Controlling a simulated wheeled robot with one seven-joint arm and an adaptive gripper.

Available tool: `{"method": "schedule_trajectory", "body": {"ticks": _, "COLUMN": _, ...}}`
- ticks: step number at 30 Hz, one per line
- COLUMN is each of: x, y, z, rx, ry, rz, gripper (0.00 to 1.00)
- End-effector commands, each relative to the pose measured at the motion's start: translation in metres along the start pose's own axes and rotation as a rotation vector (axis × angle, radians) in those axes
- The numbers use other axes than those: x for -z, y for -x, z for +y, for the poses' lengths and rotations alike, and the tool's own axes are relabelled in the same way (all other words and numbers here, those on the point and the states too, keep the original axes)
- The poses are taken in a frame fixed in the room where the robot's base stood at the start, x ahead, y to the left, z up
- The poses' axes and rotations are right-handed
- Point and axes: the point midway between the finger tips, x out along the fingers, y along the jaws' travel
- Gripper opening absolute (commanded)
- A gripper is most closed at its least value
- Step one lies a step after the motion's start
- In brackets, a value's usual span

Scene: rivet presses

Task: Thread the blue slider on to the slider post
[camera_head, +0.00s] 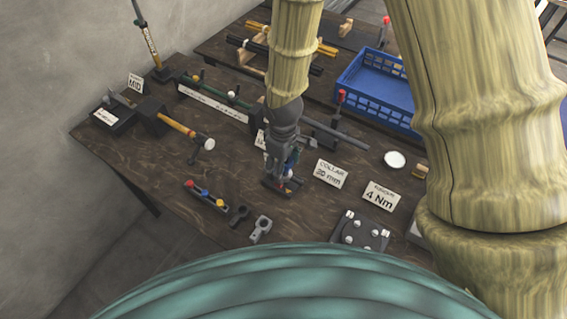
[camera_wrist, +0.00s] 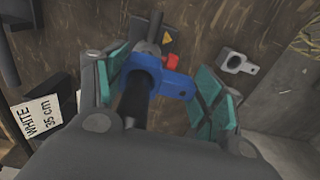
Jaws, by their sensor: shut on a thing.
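The blue slider (camera_wrist: 178,86) is a ring with a side tab. In the wrist view it lies between the teal finger pads of my gripper (camera_wrist: 165,88), which is shut on it. A dark upright post (camera_wrist: 133,103) appears to run through the slider's ring, with its near end toward the camera. A small red part (camera_wrist: 172,62) shows just beyond the slider. In the head view my gripper (camera_head: 283,182) points down low over the table, and its fingers hide most of the slider and post.
A small rack with red, blue and yellow parts (camera_head: 206,195) and grey clevis pieces (camera_head: 261,228) lie in front. A collar sign (camera_head: 331,173) stands close on the right. A blue crate (camera_head: 376,88) and a hammer (camera_head: 172,124) are farther off.

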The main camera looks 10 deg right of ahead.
Motion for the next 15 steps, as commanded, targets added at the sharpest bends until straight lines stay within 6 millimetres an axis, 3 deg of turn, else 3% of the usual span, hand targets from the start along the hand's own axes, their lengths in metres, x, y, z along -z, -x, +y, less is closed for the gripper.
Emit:
{"method": "schedule_trajectory", "body": {"ticks": 5, "x": -0.0001, "y": -0.0041, "z": 0.0000, "rx": 0.000, "ry": 0.000, "rz": 0.000, "gripper": 0.52}}
{"method": "schedule_trajectory", "body": {"ticks": 6, "x": 0.0000, "y": -0.0034, "z": 0.0000, "rx": 0.000, "ry": 0.000, "rz": 0.000, "gripper": 0.73}}
{"method": "schedule_trajectory", "body": {"ticks": 9, "x": 0.0000, "y": -0.0033, "z": 0.0000, "rx": 0.000, "ry": 0.000, "rz": 0.000, "gripper": 0.92}}
{"method": "schedule_trajectory", "body": {"ticks": 15, "x": 0.0001, "y": -0.0033, "z": 0.0000, "rx": 0.000, "ry": 0.000, "rz": 0.000, "gripper": 0.93}}
